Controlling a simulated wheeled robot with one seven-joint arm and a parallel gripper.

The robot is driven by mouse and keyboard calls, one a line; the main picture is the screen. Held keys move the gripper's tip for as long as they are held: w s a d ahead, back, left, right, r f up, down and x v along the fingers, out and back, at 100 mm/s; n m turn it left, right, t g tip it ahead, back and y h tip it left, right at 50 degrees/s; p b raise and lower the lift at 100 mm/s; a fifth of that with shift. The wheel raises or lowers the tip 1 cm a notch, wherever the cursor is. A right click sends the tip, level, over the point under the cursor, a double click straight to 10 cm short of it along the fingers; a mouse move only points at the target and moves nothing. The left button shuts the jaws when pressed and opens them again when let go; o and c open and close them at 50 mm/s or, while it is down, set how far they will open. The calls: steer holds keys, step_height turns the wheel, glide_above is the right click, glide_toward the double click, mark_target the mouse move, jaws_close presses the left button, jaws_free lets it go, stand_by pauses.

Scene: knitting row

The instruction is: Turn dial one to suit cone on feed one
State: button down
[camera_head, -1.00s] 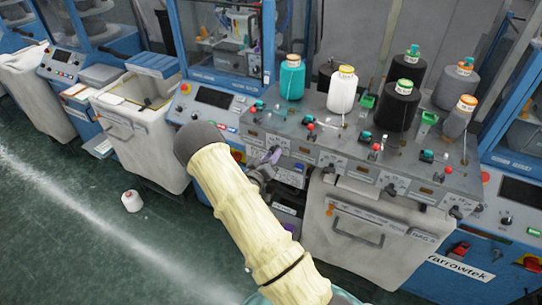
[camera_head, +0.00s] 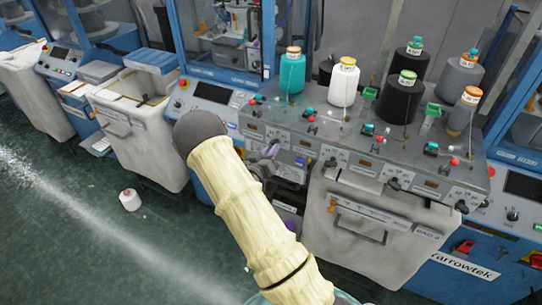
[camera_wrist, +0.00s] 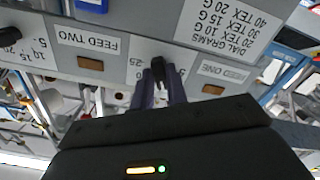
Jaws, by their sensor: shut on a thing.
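My gripper (camera_wrist: 160,88) is shut on a black dial knob (camera_wrist: 158,68) on the grey front panel, beside the FEED ONE label (camera_wrist: 217,71). The number 25 shows just left of the knob; much of the dial's scale is hidden by the fingers. In the head view my gripper (camera_head: 270,150) is at the left end of the panel, partly hidden by my arm. A teal cone (camera_head: 291,75) with an orange top stands at the left end of the shelf above. Its label is too small to read.
A sign (camera_wrist: 228,25) reads dial grams: 20 tex 10 G, 30 tex 15 G, 40 tex 20 G. The FEED TWO dial (camera_wrist: 10,37) is to the left in the wrist view. White, black and grey cones share the shelf. A small cone (camera_head: 130,200) is on the floor.

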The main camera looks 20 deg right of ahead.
steer(key=shift+a+f+m+b, duration=0.1)
steer(key=shift+m+b, duration=2.5)
steer(key=shift+b, duration=1.05)
steer(key=c, duration=1.4)
jaws_free()
steer(key=b+v, duration=0.4)
steer(key=v, duration=1.3)
